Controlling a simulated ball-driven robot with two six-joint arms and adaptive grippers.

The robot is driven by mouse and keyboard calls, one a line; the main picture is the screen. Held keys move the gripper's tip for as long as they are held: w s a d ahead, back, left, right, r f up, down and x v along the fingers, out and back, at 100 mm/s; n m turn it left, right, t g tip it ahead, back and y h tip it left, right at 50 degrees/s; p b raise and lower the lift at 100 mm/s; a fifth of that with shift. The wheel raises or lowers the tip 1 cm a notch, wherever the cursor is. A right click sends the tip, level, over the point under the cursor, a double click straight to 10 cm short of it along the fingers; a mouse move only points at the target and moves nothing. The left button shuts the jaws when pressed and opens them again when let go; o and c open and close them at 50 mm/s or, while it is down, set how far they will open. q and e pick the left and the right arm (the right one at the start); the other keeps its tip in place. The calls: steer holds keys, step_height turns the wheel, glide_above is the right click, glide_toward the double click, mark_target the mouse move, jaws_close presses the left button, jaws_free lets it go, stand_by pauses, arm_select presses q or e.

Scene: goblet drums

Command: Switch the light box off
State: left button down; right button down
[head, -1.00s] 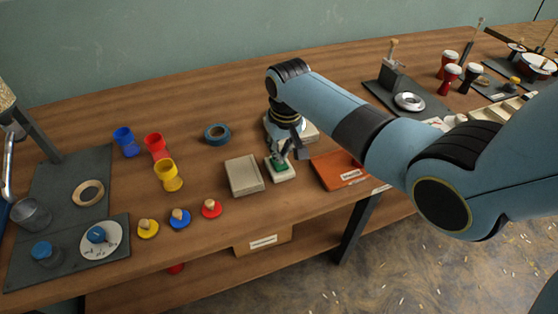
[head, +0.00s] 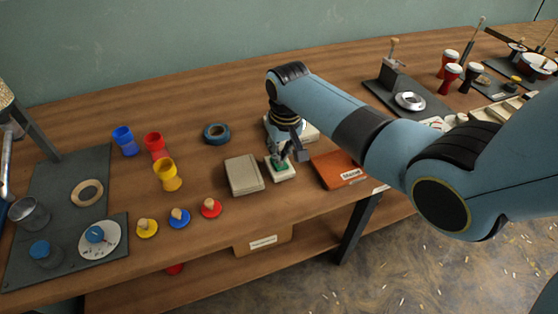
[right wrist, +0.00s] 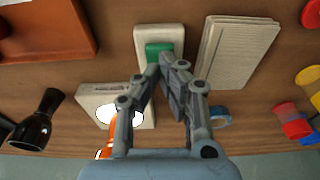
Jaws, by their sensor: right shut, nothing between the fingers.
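The switch is a pale block (head: 281,175) with a green rocker (head: 283,164) on top. It also shows in the right wrist view, as the pale block (right wrist: 157,31) and the green rocker (right wrist: 158,49). My right gripper (head: 284,157) is shut and empty, with its fingertips at the rocker; I cannot tell whether they touch it. A pale box (head: 309,134), seemingly the light box, stands behind the gripper, partly hidden. In the right wrist view the box (right wrist: 94,94) has a bright white round face, partly covered by an orange thing. My left gripper is not in view.
A beige slab (head: 243,174) lies left of the switch and an orange box (head: 338,168) right of it. A blue tape ring (head: 216,133), coloured cups (head: 167,174) and knobbed discs (head: 180,218) stand further left. The table's front edge is close.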

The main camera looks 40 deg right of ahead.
steer(key=shift+f+b, duration=0.65)
steer(key=shift+f, duration=0.4)
stand_by(0.4)
step_height(320, 180, up, 7)
steer(key=p, duration=0.8)
steer(key=shift+r, duration=0.1)
stand_by(0.3)
